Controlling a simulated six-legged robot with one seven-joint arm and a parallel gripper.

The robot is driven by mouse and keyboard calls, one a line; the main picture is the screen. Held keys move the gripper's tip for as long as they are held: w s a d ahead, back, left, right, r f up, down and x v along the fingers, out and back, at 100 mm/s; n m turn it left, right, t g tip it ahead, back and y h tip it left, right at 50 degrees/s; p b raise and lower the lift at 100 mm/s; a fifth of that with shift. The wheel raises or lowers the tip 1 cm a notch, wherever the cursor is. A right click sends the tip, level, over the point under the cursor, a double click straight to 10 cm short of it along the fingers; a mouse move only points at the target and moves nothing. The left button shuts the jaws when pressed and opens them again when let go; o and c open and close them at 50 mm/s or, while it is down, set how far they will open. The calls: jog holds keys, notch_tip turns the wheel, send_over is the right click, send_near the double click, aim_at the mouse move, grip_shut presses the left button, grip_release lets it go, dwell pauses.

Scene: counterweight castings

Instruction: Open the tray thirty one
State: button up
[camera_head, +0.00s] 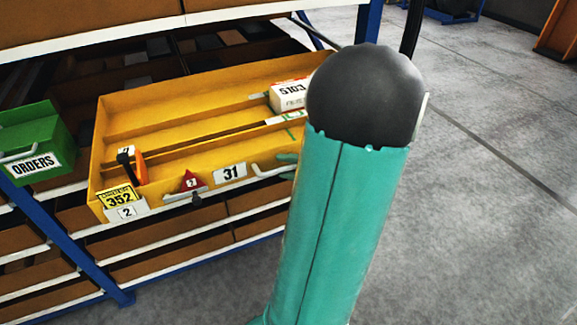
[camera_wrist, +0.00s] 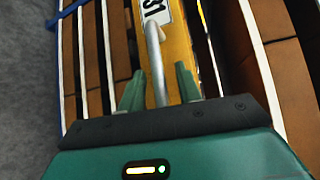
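The yellow tray (camera_head: 150,110) bears the label 31 (camera_head: 231,173) on its front and stands out from the shelf rack, its inside showing. A pale bar handle (camera_head: 272,172) is on its front, right of the label. In the wrist view the handle (camera_wrist: 157,65) runs between my two fingers. My gripper (camera_wrist: 158,92) is open around the handle, with a visible gap on each side. In the head view my gripper (camera_head: 287,165) is mostly hidden behind my arm, with only a bit of finger showing at the handle's right end.
A green bin marked ORDERS (camera_head: 35,145) stands out from the rack at the left. A white box marked 5103 (camera_head: 290,94) is in the tray's right back. A yellow 352 tag (camera_head: 117,196) is at the left front corner. Grey floor (camera_head: 480,200) is clear at the right.

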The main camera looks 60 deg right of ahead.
jog(key=v, duration=1.3)
jog(key=shift+s, duration=0.4)
jog(key=w+a+r+n+g+y, duration=0.1)
jog(key=w+a+n+g+y, duration=0.5)
jog(key=w+a+g, duration=0.75)
jog(key=w+a+r+n+t+h, duration=0.1)
jog(key=a+n+h, duration=0.3)
jog(key=a, duration=0.7)
jog(key=w+a+r+n+t+h, duration=0.2)
jog(key=w+a+r+n+h, duration=0.2)
jog(key=a+n, duration=0.3)
jog(key=a+h, duration=0.1)
jog(key=a, duration=0.4)
jog(key=shift+a+r, duration=0.2)
jog(key=shift+r, duration=0.05)
